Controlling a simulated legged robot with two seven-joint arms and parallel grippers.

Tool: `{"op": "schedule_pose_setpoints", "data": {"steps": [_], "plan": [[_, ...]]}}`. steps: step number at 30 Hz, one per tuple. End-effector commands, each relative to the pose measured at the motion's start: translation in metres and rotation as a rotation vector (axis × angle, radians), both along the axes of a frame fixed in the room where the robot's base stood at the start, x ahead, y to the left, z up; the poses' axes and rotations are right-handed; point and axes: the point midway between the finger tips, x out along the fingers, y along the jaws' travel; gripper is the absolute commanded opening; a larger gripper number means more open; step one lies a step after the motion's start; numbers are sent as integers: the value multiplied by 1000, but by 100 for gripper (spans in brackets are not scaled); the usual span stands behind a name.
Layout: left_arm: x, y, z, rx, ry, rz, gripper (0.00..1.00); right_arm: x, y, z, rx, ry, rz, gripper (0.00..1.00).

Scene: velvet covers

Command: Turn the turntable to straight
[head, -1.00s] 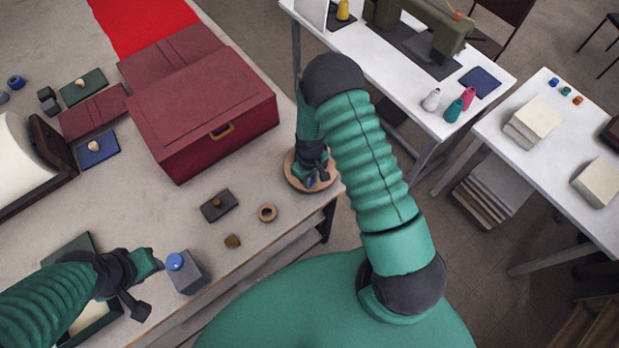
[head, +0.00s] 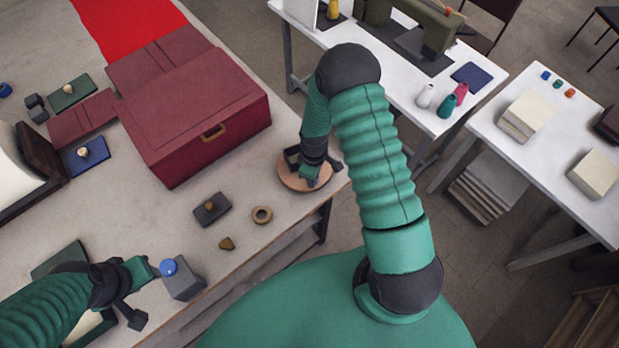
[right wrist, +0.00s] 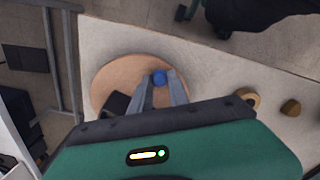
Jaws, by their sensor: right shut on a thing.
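The turntable is a round wooden disc (head: 288,180) near the table's right corner; it also shows in the right wrist view (right wrist: 112,76). A blue knob (right wrist: 159,77) stands on it toward one side. My right gripper (head: 314,182) reaches down over the disc, and its fingers (right wrist: 160,86) are shut on the knob. A dark block-like part (right wrist: 116,103) sits on the disc beside the fingers, partly hidden by my gripper. My left gripper (head: 146,294) is open and empty at the lower left, beside a grey block with a blue top (head: 182,280).
A dark red box (head: 205,130) stands left of the turntable. A small dark block with a knob (head: 211,208), a wooden ring (head: 262,215) and a small brown piece (head: 227,244) lie in front. The table edge (head: 318,208) is close to the disc.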

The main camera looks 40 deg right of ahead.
Motion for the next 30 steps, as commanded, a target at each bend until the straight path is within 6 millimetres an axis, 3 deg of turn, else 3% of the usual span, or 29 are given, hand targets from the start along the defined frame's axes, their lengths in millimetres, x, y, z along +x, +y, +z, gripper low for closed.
{"op": "schedule_pose_setpoints", "data": {"steps": [15,30], "plan": [[0,0,-6,0,0,0,36,1,-19,2,-3,-9,228,0],[0,0,-8,0,0,0,36,1,-25,2,-3,-7,313,0]]}}
